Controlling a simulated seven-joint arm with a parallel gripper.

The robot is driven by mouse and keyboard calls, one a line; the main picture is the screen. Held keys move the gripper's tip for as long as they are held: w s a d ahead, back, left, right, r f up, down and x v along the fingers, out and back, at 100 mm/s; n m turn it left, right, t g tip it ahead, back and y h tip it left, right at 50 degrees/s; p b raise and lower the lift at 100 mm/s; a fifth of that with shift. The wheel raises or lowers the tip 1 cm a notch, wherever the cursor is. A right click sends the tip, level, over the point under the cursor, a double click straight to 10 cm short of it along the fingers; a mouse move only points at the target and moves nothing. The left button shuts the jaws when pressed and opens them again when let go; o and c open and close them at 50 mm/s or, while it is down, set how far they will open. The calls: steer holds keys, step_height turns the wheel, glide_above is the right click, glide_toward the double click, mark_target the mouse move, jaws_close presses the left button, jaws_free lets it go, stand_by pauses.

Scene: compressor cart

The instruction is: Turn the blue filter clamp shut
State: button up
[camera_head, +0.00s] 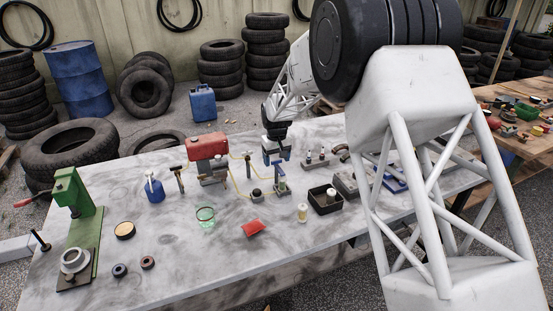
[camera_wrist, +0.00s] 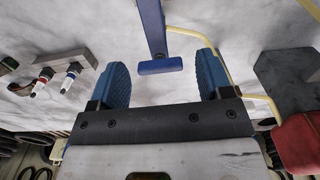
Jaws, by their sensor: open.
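A blue T-shaped handle (camera_wrist: 160,67) on a blue stem (camera_wrist: 152,28), which looks like the filter clamp, shows in the wrist view. Its crossbar lies between my gripper's two blue fingers, with a gap on both sides. My gripper (camera_wrist: 161,78) is open and empty. My fingers and the small scale partly hide the contact area there, so I cannot tell the clamp's turn angle.
A red compressor tank (camera_head: 208,146) stands left of my gripper; a yellow hose (camera_wrist: 186,32) runs close by. A block with small valves (camera_wrist: 64,70) is on the other side, also seen in the head view (camera_head: 316,159). A black tray (camera_head: 324,207) and red piece (camera_head: 254,229) lie nearer.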

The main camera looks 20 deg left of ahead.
steer(key=shift+r, duration=0.1)
steer(key=shift+r, duration=3.85)
